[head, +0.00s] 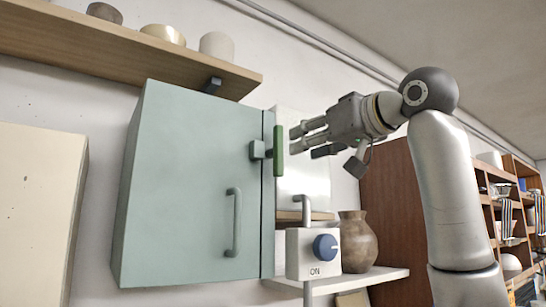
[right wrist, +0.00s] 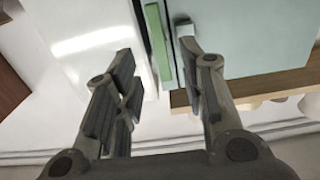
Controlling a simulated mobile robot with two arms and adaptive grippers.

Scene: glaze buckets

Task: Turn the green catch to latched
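The green catch (head: 279,151) is an upright bar at the right edge of the pale blue-green cabinet door (head: 185,190), joined to a dark grey block on the door. The door looks closed or nearly so. My right gripper (head: 298,140) is just right of the catch, its fingers pointing left toward it. In the right wrist view the gripper (right wrist: 156,58) is open and empty, and the green catch (right wrist: 156,40) shows between the fingers, ahead of them. I see no contact. My left gripper is out of view.
A grey door handle (head: 233,222) is below the catch. A switch box (head: 313,254) with a blue knob, marked ON, and a brown vase (head: 357,242) stand lower right. A wooden shelf (head: 120,45) with pots runs above. A brown bookcase (head: 398,220) stands behind my right arm.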

